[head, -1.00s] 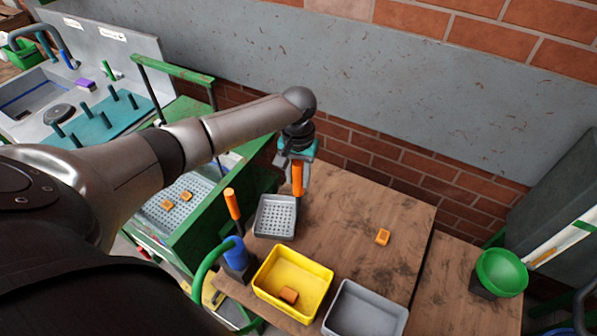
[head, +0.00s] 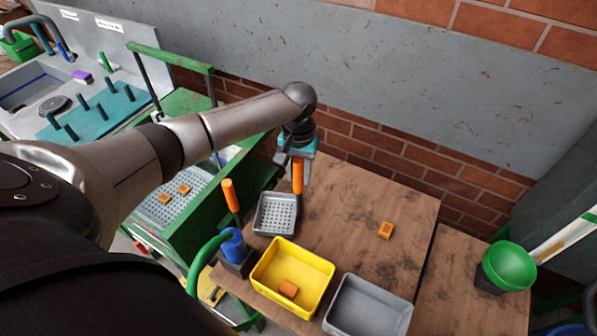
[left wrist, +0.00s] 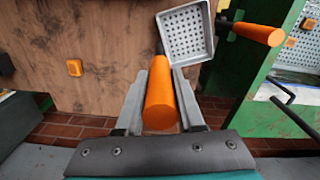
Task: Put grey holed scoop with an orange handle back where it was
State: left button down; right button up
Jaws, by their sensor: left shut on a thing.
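The grey holed scoop (head: 275,214) has a square perforated bowl and an orange handle (head: 297,176). My left gripper (head: 298,158) is shut on that handle, which stands nearly upright in the head view. The left wrist view shows the handle between the two fingers (left wrist: 160,98) and the scoop's bowl (left wrist: 185,33) beyond them. The bowl is over the left back part of the wooden table (head: 350,225); I cannot tell whether it touches the top. My right gripper is not in view.
Another orange handle (head: 231,195) stands left of the scoop, near a blue item (head: 233,246) in a dark holder. A yellow tray (head: 262,279) and a grey tray (head: 368,308) stand in front. An orange block (head: 385,230) lies right. A green bowl (head: 509,265) stands far right.

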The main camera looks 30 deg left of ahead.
pick_arm(q)
jog(key=shift+f, duration=0.45)
jog(key=shift+c, duration=2.2)
grip_release()
